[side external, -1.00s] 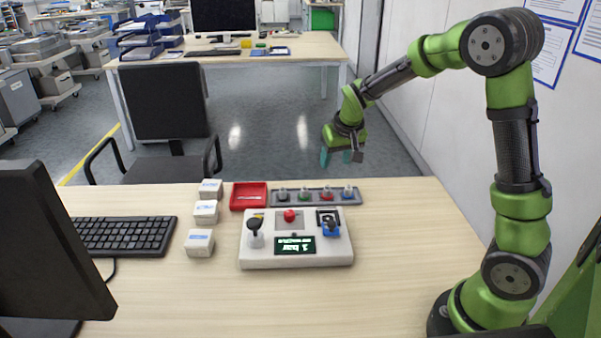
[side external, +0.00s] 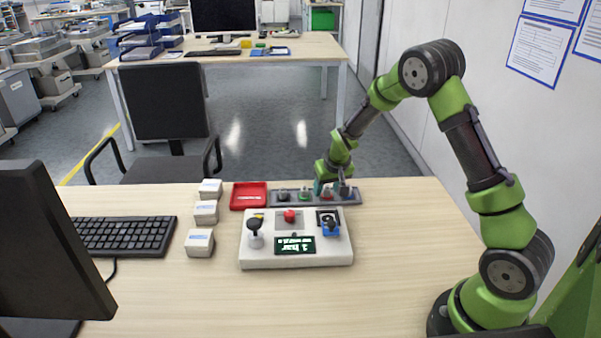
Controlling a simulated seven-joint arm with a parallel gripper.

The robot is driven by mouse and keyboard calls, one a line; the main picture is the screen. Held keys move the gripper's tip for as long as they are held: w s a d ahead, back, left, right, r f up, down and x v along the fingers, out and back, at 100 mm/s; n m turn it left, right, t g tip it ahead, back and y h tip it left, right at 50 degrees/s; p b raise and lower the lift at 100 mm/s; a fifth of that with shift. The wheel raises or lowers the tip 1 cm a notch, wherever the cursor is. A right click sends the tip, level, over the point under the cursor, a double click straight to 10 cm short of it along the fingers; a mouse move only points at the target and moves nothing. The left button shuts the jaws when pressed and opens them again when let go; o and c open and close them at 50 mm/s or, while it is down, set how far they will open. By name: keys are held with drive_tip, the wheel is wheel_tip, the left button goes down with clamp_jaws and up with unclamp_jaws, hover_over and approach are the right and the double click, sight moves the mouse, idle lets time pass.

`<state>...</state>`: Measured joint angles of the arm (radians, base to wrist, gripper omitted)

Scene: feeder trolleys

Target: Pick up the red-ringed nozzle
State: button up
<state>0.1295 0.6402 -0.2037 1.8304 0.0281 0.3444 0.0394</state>
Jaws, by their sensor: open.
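A grey rack (side external: 262,200) at the back of the desk holds several small nozzles in a row. The red-ringed nozzle (side external: 326,196) stands third from the left, between a green-ringed nozzle (side external: 304,194) and the rightmost one, which was blue-ringed in the earlier view and is now partly covered. My gripper (side external: 331,189) is open and low over the right half of the rack, with its fingers around the place of the red-ringed nozzle. The fingers hide part of that nozzle. Whether they touch it cannot be told.
A red tray (side external: 249,196) lies left of the rack. A white control box (side external: 297,260) with a joystick, knobs and display stands just in front of the rack. Several white boxes (side external: 205,213), a keyboard (side external: 120,237) and a monitor (side external: 45,250) are further left. The desk's right side is clear.

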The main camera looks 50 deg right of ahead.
drive_tip(key=shift+c, duration=0.2)
drive_tip(key=c, duration=0.9)
drive_tip(key=shift+r, duration=0.1)
